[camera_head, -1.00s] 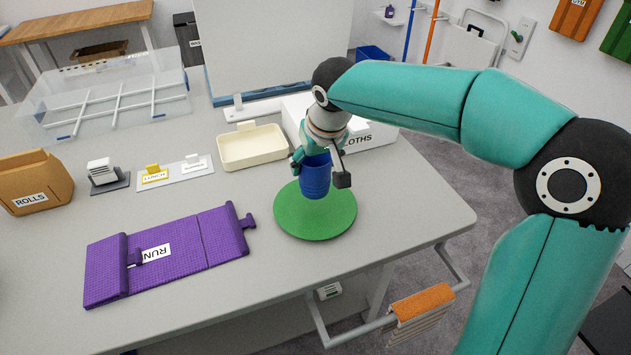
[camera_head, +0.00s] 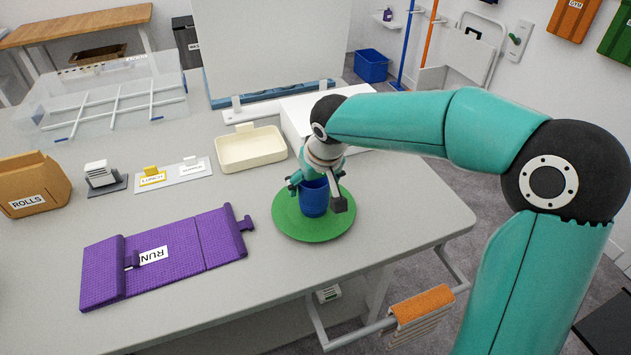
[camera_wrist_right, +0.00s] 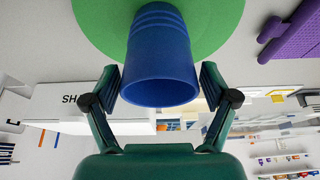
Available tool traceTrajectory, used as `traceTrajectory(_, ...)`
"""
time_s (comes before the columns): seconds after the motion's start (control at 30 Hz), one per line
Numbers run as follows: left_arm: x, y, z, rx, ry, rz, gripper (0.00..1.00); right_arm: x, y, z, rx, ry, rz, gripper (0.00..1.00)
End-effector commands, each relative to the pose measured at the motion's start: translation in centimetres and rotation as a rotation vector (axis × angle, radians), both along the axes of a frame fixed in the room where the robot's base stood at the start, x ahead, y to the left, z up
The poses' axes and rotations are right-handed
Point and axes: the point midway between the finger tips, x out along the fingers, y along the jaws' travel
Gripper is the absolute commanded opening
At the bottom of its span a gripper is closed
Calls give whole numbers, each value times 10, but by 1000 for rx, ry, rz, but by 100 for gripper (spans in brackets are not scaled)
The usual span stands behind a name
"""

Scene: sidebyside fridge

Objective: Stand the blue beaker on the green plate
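The blue beaker (camera_head: 313,200) is upright over the middle of the round green plate (camera_head: 310,228), which lies flat near the table's front right. Its base is on or just above the plate; I cannot tell a small gap. My left gripper is not in view.
A cream tray (camera_head: 250,150) and a white box (camera_head: 355,125) stand behind the plate. A purple mat (camera_head: 165,257) lies to the left. The table edge with a rail and orange cloth (camera_head: 423,303) is at the front right. Bare table surrounds the plate.

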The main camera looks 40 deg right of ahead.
Motion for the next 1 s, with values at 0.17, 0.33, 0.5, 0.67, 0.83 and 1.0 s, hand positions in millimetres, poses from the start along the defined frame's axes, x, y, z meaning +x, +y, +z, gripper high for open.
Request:
traceTrajectory(0.17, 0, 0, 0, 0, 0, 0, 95, 0, 0, 0, 0, 0, 1, 97)
traceTrajectory(0.33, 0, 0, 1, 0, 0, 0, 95, 0, 1, 1, 0, 0, 1, 97)
traceTrajectory(0.5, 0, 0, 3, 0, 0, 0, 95, -1, 1, 8, 0, -3, 1, 97)
traceTrajectory(0.67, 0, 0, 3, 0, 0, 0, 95, -10, 3, 31, 1, -5, 1, 97)
traceTrajectory(0.83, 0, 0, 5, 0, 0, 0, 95, -23, 7, 64, 0, -6, 2, 97)
traceTrajectory(1.0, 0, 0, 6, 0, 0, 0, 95, -35, 10, 93, 1, -5, 3, 97)
